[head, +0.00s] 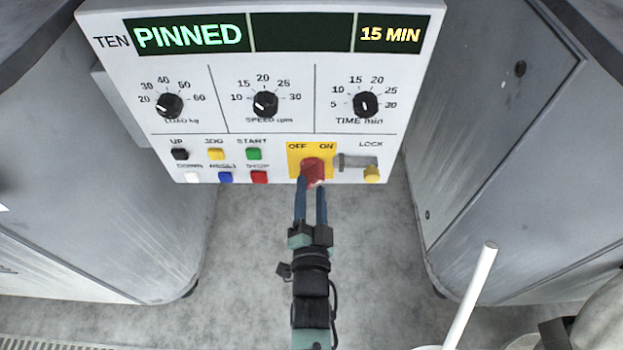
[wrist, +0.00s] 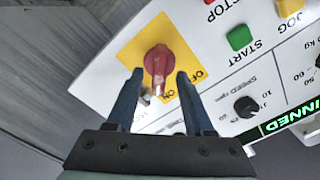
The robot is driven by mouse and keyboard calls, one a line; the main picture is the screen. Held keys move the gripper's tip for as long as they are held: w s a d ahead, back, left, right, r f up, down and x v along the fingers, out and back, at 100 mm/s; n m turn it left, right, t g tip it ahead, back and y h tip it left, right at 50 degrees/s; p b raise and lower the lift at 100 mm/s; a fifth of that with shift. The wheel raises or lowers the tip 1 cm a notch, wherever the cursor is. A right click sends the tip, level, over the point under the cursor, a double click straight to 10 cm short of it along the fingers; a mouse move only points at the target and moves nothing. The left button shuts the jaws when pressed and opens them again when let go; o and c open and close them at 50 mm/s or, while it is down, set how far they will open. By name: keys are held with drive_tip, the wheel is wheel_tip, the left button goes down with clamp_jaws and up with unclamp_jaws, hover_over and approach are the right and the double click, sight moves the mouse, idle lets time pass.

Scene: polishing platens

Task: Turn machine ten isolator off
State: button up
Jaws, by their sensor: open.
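The isolator is a red handle (head: 313,168) on a yellow plate (head: 294,149) marked OFF and ON, at the lower right of the white panel (head: 190,60) labelled TEN. In the wrist view the red handle (wrist: 157,62) stands out from the yellow plate (wrist: 142,44), its pale-marked end on the ON side. My gripper (head: 311,184) is open at the handle in the head view. In the wrist view my gripper (wrist: 159,76) has one finger on each side of the handle, with visible gaps. Contact cannot be told.
A grey LOCK slide (head: 354,161) with a yellow knob (head: 372,174) sits just right of the isolator. Red STOP (head: 259,177) and green START (head: 253,154) buttons lie to its left. Grey cabinets (head: 500,130) flank the panel; a white pole (head: 471,294) stands lower right.

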sight(312, 186)
drive_tip(key=shift+w+b, duration=0.4)
drive_tip(key=shift+w, duration=1.5)
drive_tip(key=shift+c, duration=0.3)
clamp_jaws()
